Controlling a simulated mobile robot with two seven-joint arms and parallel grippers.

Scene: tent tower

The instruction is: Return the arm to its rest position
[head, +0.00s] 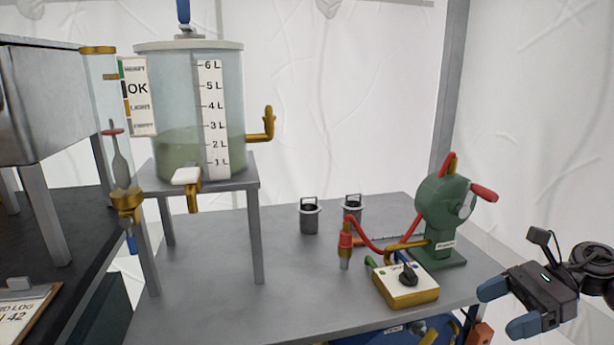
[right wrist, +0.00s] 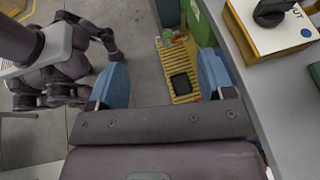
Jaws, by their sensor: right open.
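My right gripper (head: 506,308) is at the lower right of the head view, just off the right front of the grey table (head: 255,305). Its two blue fingers are apart, with nothing between them. The right wrist view shows the same open gripper (right wrist: 162,78) above the floor beside the table edge. Dark links of my own body show at the left of that view. My left gripper does not show in the head view.
The yellow control box (head: 408,292) and green hand-crank pump (head: 440,215) stand on the table nearest my right gripper. A clear tank (head: 180,100) stands on a raised stand. A yellow slatted crate (right wrist: 182,70) is on the floor below.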

